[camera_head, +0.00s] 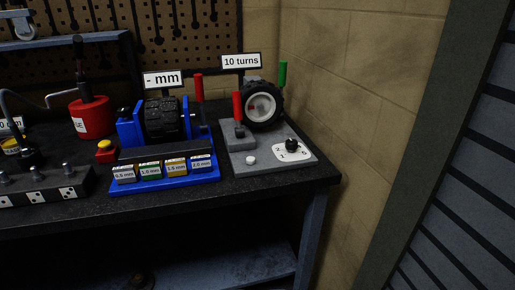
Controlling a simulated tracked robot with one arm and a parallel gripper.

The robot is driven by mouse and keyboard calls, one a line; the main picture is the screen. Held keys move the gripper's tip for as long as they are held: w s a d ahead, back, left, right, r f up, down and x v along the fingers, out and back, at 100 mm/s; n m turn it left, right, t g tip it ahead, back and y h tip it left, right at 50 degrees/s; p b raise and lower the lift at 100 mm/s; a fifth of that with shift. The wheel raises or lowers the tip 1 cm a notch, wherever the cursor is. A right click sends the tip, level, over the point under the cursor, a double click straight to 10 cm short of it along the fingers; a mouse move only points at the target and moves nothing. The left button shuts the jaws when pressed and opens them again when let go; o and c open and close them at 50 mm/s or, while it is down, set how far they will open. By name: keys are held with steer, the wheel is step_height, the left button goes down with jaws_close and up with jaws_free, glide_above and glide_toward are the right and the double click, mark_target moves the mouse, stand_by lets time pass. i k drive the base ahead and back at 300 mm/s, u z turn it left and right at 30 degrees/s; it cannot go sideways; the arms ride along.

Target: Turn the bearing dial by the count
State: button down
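A grey station (243,156) stands at the right end of the dark workbench, under a sign reading "10 turns" (241,61). On it are a wheel with a black tyre and pale hub (263,108), a red-handled lever (238,107) and a green handle (283,73). A small black dial knob (292,145) sits on a white plate marked 1 and 2 at the front right. Which part is the bearing dial is not labelled. My gripper is not in view.
A blue station (130,135) with a black tyre, labelled thickness blocks and a "- mm" sign (164,79) stands to the left. A red can (92,117) and red box with yellow button (105,151) are further left. A brick wall (350,95) is close on the right.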

mark_target(291, 144)
steer(key=u, duration=0.1)
steer(key=k, duration=0.2)
steer(key=u, duration=1.65)
steer(key=i, duration=1.3)
steer(key=z, duration=2.3)
steer(key=i, duration=1)
steer(key=u, duration=0.05)
